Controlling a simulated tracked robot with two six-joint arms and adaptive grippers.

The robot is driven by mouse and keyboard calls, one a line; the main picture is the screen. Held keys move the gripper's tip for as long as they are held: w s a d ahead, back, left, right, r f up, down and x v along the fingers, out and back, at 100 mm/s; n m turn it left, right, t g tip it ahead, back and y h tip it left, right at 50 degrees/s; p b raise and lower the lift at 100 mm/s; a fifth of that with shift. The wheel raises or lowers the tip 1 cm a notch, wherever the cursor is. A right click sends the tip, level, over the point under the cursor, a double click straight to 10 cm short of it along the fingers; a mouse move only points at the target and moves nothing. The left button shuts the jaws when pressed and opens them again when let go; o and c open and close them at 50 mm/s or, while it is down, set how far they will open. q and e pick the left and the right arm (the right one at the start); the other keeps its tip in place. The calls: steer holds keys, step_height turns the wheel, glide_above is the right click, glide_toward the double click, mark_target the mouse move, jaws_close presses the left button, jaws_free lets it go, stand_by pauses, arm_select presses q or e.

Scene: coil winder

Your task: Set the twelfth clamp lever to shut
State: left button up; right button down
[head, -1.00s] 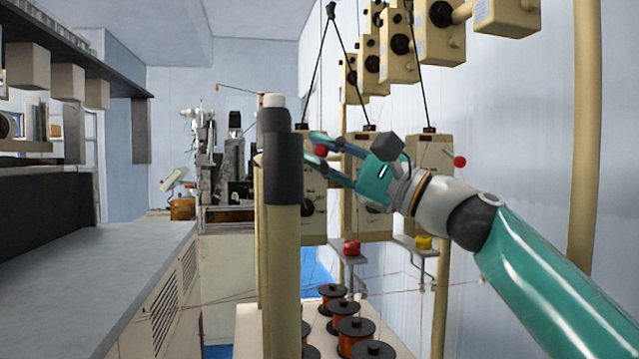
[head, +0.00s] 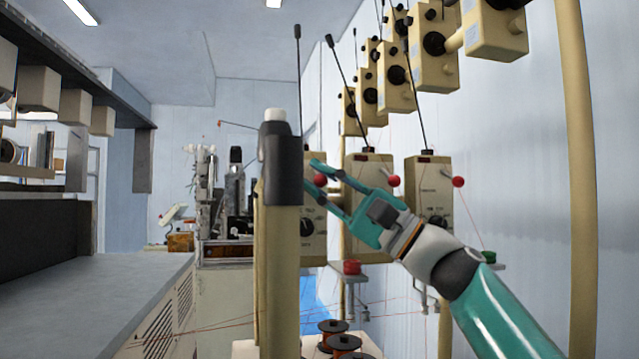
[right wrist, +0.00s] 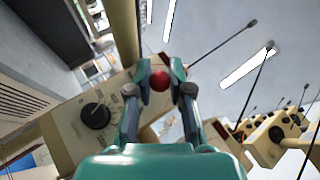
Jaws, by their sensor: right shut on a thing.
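My right gripper (head: 316,178) reaches in from the right in the head view, beside the beige tension boxes. Its two fingers are closed around a red ball knob (right wrist: 160,81), seen between the fingertips in the right wrist view. The box behind it has a black dial (right wrist: 96,115). The knob's lever is mostly hidden by the fingers. Two other red knobs stand free, one at the middle box (head: 393,181) and one at the right box (head: 458,182). I cannot read which number any lever bears. My left gripper is not in view.
A beige post with a dark collar (head: 283,178) stands close to the left of the gripper. More beige boxes with black dials (head: 434,44) hang above. Copper spools (head: 333,327) stand below. A grey worktop (head: 95,285) lies at left, and thin wires cross the space.

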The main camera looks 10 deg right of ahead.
steer(key=c, duration=1)
jaws_free()
steer(key=shift+f, duration=0.15)
steer(key=shift+c, duration=0.2)
steer(key=shift+v, duration=3.75)
